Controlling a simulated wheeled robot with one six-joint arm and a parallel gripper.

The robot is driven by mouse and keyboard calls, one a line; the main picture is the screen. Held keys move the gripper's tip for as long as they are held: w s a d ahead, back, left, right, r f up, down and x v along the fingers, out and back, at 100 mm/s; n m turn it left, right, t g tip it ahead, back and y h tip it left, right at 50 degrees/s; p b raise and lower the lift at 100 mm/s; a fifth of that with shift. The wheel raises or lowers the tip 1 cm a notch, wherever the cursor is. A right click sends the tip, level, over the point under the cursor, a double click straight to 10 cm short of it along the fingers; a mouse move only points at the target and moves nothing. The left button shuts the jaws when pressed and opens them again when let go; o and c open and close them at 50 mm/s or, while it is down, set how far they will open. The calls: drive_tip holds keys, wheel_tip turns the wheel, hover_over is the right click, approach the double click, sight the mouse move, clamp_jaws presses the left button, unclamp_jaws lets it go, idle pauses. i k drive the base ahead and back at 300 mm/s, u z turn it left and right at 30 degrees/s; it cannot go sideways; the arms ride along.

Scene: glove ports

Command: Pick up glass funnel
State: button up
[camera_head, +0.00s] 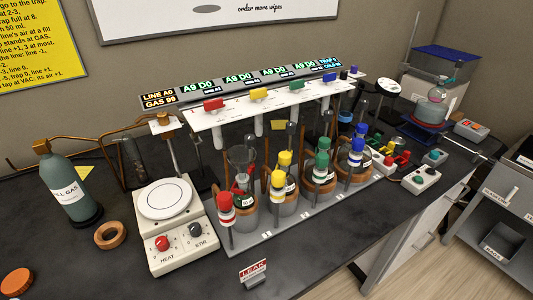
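What looks like the glass funnel (241,158) is a clear, dark-looking cone. It stands mouth up above the leftmost vessel, behind the red-and-white capped fitting (227,204). Its lower part is partly hidden by fittings, and I cannot tell how it is seated. My gripper is not in view.
A white rack (262,103) with coloured handles hangs over the row of vessels. A hotplate (165,200) stands left of the funnel, and a green gas bottle (66,187) farther left. A red LEAK sign (253,270) sits at the front.

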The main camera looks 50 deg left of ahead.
sight(241, 158)
drive_tip(key=i, duration=1.1)
drive_tip(key=u, duration=1.6)
